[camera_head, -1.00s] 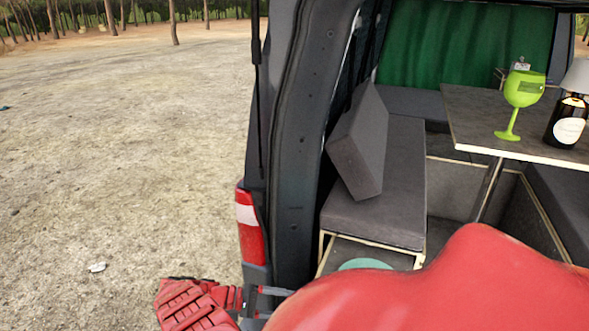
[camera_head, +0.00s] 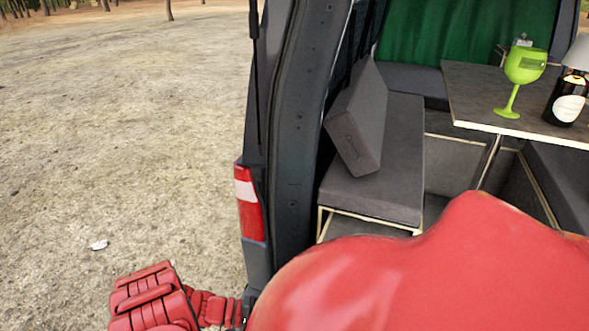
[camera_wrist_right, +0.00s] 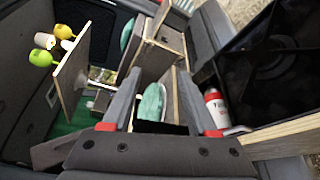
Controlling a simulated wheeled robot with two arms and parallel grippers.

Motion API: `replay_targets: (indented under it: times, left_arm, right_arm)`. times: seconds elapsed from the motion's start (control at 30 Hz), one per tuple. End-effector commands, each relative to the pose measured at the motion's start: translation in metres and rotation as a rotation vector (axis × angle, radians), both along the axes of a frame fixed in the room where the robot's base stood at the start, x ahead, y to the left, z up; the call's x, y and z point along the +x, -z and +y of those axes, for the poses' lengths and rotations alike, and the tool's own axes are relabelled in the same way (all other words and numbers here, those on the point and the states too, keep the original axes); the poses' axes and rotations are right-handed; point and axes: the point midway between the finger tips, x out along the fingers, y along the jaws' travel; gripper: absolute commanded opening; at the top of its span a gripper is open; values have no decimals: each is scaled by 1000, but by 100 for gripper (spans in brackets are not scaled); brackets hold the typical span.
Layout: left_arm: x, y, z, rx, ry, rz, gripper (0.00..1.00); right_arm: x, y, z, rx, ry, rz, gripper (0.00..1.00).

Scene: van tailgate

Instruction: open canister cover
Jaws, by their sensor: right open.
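In the right wrist view my right gripper (camera_wrist_right: 157,78) is open, its two grey fingers apart with nothing held between them. A teal oval object (camera_wrist_right: 151,103) shows between the fingers, lying beyond them in a box-like recess; I cannot tell whether it is the canister cover. A white and red cylinder (camera_wrist_right: 213,105) with lettering is just right of the right finger and looks apart from it. It may be the canister; its top is not clear.
The van's grey bench (camera_head: 375,180) carries a tilted cushion (camera_head: 358,120). A table (camera_head: 475,95) holds a green goblet (camera_head: 524,66) and a dark bottle (camera_head: 567,103). The van's rear pillar and tail light (camera_head: 248,203) stand left of the opening. Open ground lies left.

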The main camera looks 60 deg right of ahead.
Motion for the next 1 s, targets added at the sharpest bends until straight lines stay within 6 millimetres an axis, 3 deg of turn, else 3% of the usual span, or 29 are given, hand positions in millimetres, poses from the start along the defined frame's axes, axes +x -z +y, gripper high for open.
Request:
replay_targets:
  times: [0.4,1.0]
  left_arm:
    - [0,0,0,0,0,0,55]
    - [0,0,0,0,0,0,55]
  right_arm:
    - [-20,-3,27,-1,-2,2,59]
    - [-22,-4,28,-1,1,2,59]
